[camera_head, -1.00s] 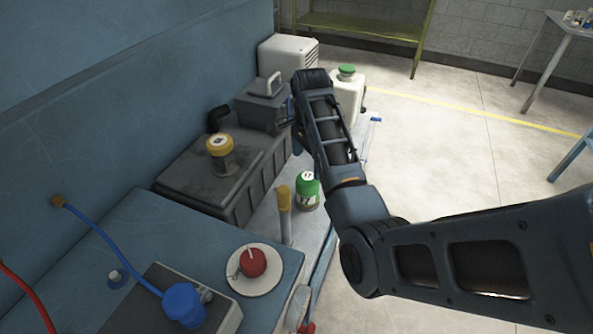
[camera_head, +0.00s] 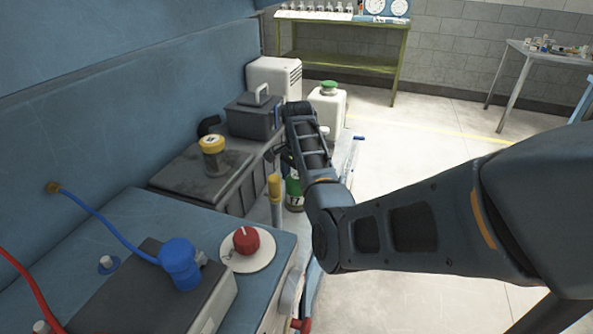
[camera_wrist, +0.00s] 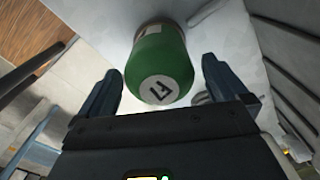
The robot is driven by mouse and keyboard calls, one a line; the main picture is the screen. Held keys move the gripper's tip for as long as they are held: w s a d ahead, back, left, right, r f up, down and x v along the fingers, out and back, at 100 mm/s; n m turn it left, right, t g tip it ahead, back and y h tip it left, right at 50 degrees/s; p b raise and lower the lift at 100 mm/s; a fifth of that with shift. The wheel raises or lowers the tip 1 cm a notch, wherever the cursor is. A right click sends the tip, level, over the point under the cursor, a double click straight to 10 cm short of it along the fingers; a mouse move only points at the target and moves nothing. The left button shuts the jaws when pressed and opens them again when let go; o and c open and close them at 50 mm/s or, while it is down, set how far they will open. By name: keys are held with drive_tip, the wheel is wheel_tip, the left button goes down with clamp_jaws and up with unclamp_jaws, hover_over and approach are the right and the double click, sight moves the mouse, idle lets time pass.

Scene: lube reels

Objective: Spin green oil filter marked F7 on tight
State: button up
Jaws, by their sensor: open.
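The green oil filter (camera_wrist: 160,66) shows in the wrist view, with a white round label marked F7. It lies between and just beyond the two open fingers of my gripper (camera_wrist: 160,85), with a gap visible on both sides. In the head view the filter (camera_head: 294,194) stands on the light ledge, partly hidden behind my forearm. My gripper (camera_head: 283,157) is mostly hidden behind my arm there. Contact between fingers and filter is not visible.
A yellow-capped filter (camera_head: 213,156) stands on the dark housing (camera_head: 175,172) to the left. A yellow-topped handle (camera_head: 275,190) rises close by the green filter. A red knob (camera_head: 246,240) and blue cap (camera_head: 181,262) are nearer. A white jug (camera_head: 328,108) stands behind.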

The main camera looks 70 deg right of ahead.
drive_tip(key=shift+f, duration=0.9)
drive_tip(key=c, duration=1.2)
drive_tip(key=shift+r+m+p, duration=0.15)
drive_tip(key=shift+m+p, duration=0.35)
drive_tip(key=shift+m, duration=0.3)
drive_tip(key=shift+c, duration=0.2)
drive_tip(key=m, duration=0.3)
drive_tip(key=shift+s+f+m+p, duration=0.1)
drive_tip(key=shift+f+m+p, duration=0.1)
drive_tip(key=shift+m+p, duration=0.15)
drive_tip(key=shift+r+m+p, duration=0.1)
drive_tip(key=shift+m+p, duration=0.2)
drive_tip(key=shift+m, duration=0.25)
drive_tip(key=m, duration=0.3)
drive_tip(key=shift+s+a+m+p, duration=0.1)
drive_tip(key=shift+m+p, duration=0.2)
drive_tip(key=shift+m, duration=0.1)
